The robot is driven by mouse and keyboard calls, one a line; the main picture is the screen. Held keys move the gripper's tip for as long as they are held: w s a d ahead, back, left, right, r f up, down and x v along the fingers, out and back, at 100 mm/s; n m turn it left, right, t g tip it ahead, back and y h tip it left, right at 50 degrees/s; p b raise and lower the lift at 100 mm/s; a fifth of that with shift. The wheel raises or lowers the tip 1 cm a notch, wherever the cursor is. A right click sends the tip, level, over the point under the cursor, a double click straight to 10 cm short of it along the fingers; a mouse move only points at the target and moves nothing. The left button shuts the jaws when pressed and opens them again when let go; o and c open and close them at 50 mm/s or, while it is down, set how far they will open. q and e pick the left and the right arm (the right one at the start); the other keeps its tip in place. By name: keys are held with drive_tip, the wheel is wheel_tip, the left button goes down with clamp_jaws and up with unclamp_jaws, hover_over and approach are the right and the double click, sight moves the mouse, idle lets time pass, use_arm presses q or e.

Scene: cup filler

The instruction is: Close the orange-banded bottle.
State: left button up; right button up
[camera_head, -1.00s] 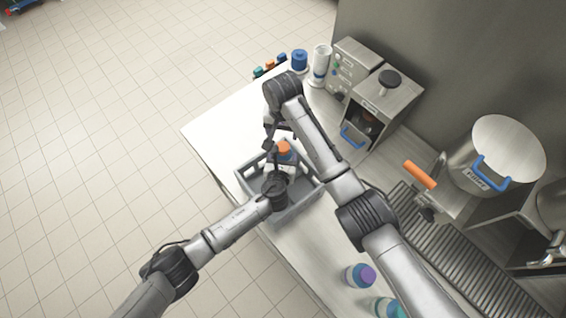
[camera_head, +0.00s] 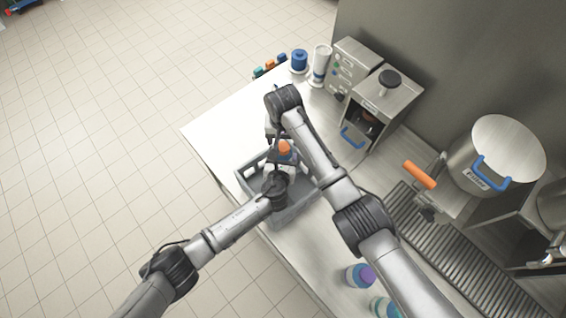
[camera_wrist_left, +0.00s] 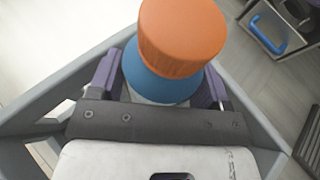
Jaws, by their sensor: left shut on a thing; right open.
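The bottle has an orange cap (camera_head: 284,147) on top, with a blue shoulder (camera_wrist_left: 160,84) right below it. It stands at the grey crate (camera_head: 252,181). The orange cap also shows large in the left wrist view (camera_wrist_left: 182,38), where it sits on the blue part, slightly tilted in the picture. My left gripper (camera_wrist_left: 160,92) is shut on the bottle below the cap, one purple finger on each side. The bottle's lower body and any band are hidden. My right gripper (camera_head: 282,133) is open, just beyond the cap in the head view; its fingertips are partly hidden.
A purple-capped bottle (camera_head: 360,275) and a teal-capped one (camera_head: 385,307) stand at the front of the counter. A blue-topped container (camera_head: 299,61), a white cylinder (camera_head: 321,62) and a dispenser (camera_head: 383,100) stand at the back. The counter left of the crate is clear.

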sight(283, 146)
drive_tip(key=shift+f, duration=2)
drive_tip(key=c, duration=1)
drive_tip(key=shift+m, duration=0.9)
drive_tip(key=o, duration=1.1)
drive_tip(key=shift+r, duration=0.1)
wheel_tip(283, 146, up, 12)
drive_tip(key=shift+f, duration=0.1)
